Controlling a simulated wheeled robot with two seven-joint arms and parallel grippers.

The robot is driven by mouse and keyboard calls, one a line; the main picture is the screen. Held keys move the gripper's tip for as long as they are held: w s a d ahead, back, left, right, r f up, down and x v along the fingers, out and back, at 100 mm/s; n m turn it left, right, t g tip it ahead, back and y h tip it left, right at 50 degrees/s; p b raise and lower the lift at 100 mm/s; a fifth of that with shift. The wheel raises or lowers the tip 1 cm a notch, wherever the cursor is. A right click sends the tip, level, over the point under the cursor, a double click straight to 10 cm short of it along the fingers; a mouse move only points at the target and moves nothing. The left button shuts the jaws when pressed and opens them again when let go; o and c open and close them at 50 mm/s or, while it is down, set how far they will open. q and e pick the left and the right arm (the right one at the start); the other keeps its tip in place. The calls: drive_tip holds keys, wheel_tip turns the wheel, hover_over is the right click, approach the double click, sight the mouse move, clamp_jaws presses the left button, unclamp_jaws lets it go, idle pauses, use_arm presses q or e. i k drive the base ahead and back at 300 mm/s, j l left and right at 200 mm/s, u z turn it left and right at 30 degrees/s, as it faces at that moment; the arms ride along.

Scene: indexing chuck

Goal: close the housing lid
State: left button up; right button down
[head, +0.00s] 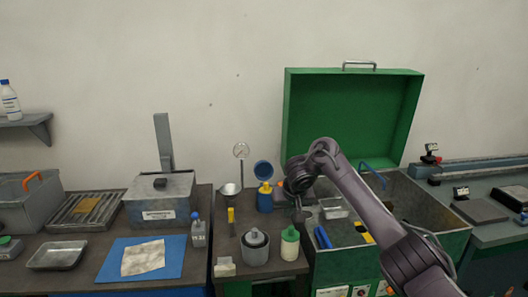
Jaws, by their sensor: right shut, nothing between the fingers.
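A large green box (345,262) stands at the right of the workbench. Its green lid (350,115) stands upright and open against the wall, with a metal handle (360,64) on its top edge. My right arm reaches in from the lower right across the box. My right gripper (299,215) points down near the box's left edge, below the lid and apart from it. It is shut and holds nothing. The arm hides part of the lid's lower edge and of the box's inside. My left gripper is not in view.
Inside the box are a clear tray (333,208) and blue-handled tools (323,238). A grey lidded box (160,201) stands further left.

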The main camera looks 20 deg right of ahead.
sight(263, 170)
drive_tip(key=i+l, duration=0.15)
drive_tip(key=i, duration=0.25)
drive_tip(key=i+l, duration=0.15)
drive_tip(key=i, duration=0.25)
drive_tip(key=i+l, duration=0.2)
drive_tip(key=i, duration=0.25)
drive_tip(key=i+l, duration=0.15)
drive_tip(key=i, duration=0.25)
